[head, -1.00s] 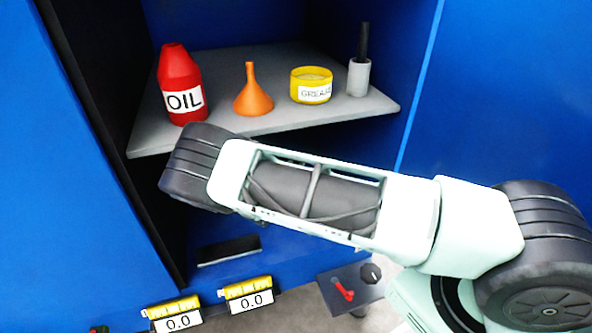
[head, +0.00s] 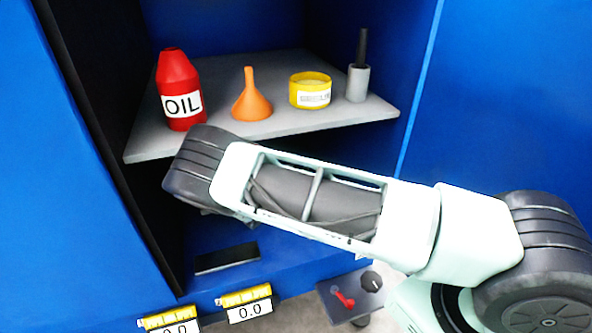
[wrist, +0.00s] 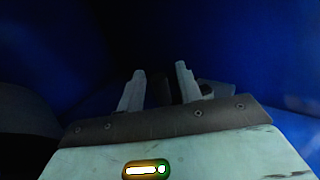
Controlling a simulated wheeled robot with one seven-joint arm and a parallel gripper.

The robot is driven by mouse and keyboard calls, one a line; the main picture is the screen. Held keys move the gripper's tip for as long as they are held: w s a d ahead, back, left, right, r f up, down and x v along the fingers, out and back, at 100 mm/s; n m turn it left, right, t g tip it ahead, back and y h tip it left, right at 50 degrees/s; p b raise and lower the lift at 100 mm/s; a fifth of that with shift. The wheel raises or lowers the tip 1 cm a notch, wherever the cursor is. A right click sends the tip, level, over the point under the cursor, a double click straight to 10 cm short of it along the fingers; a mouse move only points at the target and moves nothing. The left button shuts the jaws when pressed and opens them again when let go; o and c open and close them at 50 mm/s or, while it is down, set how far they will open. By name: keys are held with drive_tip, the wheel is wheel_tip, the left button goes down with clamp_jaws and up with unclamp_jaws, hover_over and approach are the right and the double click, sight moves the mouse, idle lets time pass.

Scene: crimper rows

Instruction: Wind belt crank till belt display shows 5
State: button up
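Two displays with yellow labels sit at the bottom of the head view. The right display (head: 250,311) reads 0.0; the left display (head: 170,326) is cut by the frame edge and seems to read 0.0. Their label words are too blurred to tell which is belt. A small red crank-like lever (head: 343,298) is on a dark panel at lower right; I cannot tell whether it is the belt crank. My gripper (wrist: 160,80) shows in the wrist view with its fingers apart. Something dark shows between or behind them, too dim to identify. In the head view my arm hides the gripper.
Inside the blue cabinet, a grey shelf (head: 310,122) bears a red oil bottle (head: 179,85), an orange funnel (head: 251,100), a yellow grease tin (head: 310,92) and a grey holder (head: 357,84). A black knob (head: 371,281) is beside the red lever. A dark slot (head: 227,257) lies below.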

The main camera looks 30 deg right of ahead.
drive_tip(key=p+v, duration=0.3)
drive_tip(key=v, duration=1.4)
drive_tip(key=shift+s+p, duration=0.2)
drive_tip(key=shift+p, duration=0.1)
drive_tip(key=shift+o, duration=0.4)
drive_tip(key=shift+a+r, duration=0.1)
drive_tip(key=shift+a, duration=0.05)
